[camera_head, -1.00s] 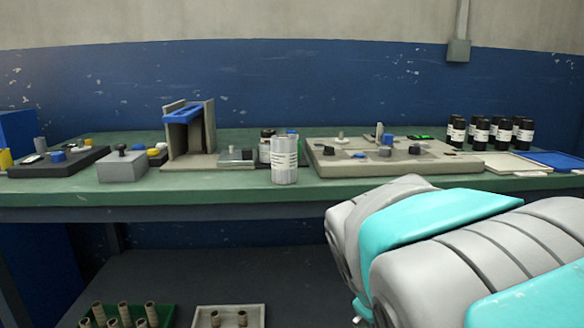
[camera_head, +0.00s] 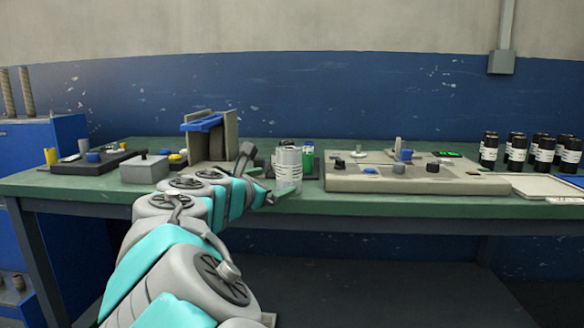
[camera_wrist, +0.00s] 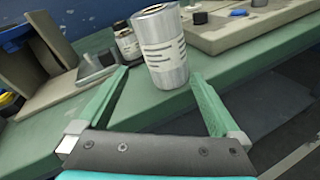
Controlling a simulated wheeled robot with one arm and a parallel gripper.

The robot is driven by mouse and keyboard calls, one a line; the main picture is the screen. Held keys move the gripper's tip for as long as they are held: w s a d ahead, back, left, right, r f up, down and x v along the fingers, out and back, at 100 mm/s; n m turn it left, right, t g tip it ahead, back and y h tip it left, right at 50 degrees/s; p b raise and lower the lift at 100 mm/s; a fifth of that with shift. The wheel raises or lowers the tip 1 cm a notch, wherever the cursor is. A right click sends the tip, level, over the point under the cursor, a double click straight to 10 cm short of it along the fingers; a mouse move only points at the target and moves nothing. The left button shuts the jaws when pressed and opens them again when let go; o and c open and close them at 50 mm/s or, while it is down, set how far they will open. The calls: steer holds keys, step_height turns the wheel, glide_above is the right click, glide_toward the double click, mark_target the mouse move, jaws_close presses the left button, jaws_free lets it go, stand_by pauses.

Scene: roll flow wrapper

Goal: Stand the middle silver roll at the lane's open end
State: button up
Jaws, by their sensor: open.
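A silver roll (camera_head: 289,167) with a white printed label stands upright near the front edge of the green bench. In the wrist view the silver roll (camera_wrist: 165,62) is just beyond my fingertips, between their lines. My gripper (camera_head: 272,184) is open and empty, with its green fingers pointing at the roll; the wrist view shows both fingers (camera_wrist: 160,78) spread apart. I see only this one silver roll clearly. A dark jar with a label (camera_wrist: 127,42) stands behind it, to the left. I cannot tell which part is the lane's open end.
A grey stand with a blue top (camera_head: 205,124) is behind my arm. A beige panel with knobs (camera_head: 350,182) lies right of the roll. Several black labelled rolls (camera_head: 516,155) stand at the right. A grey box (camera_head: 145,168) is at the left. The bench's front edge is close.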

mark_target(284, 162)
steer(key=r+n, duration=0.1)
steer(key=w+d+r+n+t+h, duration=0.1)
steer(key=r+n, duration=0.1)
steer(key=shift+w+d+r+h, duration=0.3)
steer(key=shift+w+d, duration=0.05)
steer(key=shift+d, duration=0.05)
steer(key=shift+r+x, duration=0.2)
steer(key=shift+x, duration=1.7)
steer(key=shift+r+x, duration=0.2)
steer(key=shift+x, duration=1.7)
steer(key=shift+a, duration=0.15)
steer(key=shift+c, duration=0.4)
jaws_close()
